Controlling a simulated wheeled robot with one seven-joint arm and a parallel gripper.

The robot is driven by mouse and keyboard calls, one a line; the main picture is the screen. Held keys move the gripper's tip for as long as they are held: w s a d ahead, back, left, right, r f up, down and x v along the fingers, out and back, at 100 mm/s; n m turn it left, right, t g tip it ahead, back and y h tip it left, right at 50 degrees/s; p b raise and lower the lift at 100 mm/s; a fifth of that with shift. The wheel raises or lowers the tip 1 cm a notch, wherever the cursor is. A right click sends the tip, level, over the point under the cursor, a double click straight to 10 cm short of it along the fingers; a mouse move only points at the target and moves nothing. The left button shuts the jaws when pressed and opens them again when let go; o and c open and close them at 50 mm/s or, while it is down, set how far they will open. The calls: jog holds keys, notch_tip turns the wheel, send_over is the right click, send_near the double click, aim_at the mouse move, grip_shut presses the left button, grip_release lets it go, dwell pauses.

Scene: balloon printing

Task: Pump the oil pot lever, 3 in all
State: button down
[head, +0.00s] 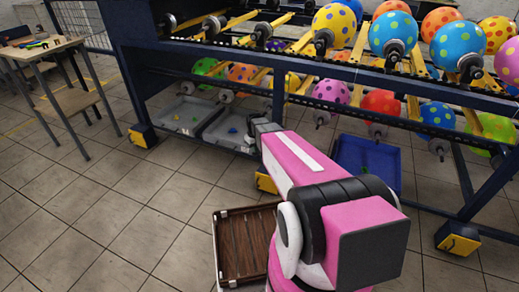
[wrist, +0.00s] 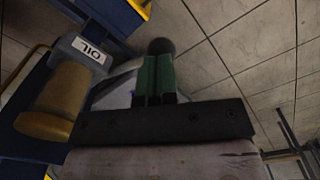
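The oil pot (wrist: 55,100) shows in the wrist view at the left, a brassy yellow body beside a white label (wrist: 90,50) reading OIL. A thin brass rod (wrist: 28,65) curves beside it; I cannot tell whether it is the lever. My gripper (wrist: 157,72) has its green fingers together, right of the pot and apart from its body. A dark rounded end (wrist: 160,46) shows at the fingertips; I cannot tell whether it is a knob or part of the fingers. In the head view my pink arm hides the pot and gripper.
A dark blue rack (head: 220,62) of spotted balloons stands ahead, with grey trays (head: 172,128) and a blue bin (head: 345,178) below. A wooden crate (head: 222,250) is on the floor by my arm. A table (head: 85,98) stands left; the tiled floor between is clear.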

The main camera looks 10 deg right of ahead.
jog(key=shift+w+f, duration=0.1)
jog(key=shift+f, duration=2.85)
jog(key=shift+r, duration=5.5)
jog(key=shift+r, duration=0.1)
jog(key=shift+r, duration=2)
jog(key=shift+f, duration=3.25)
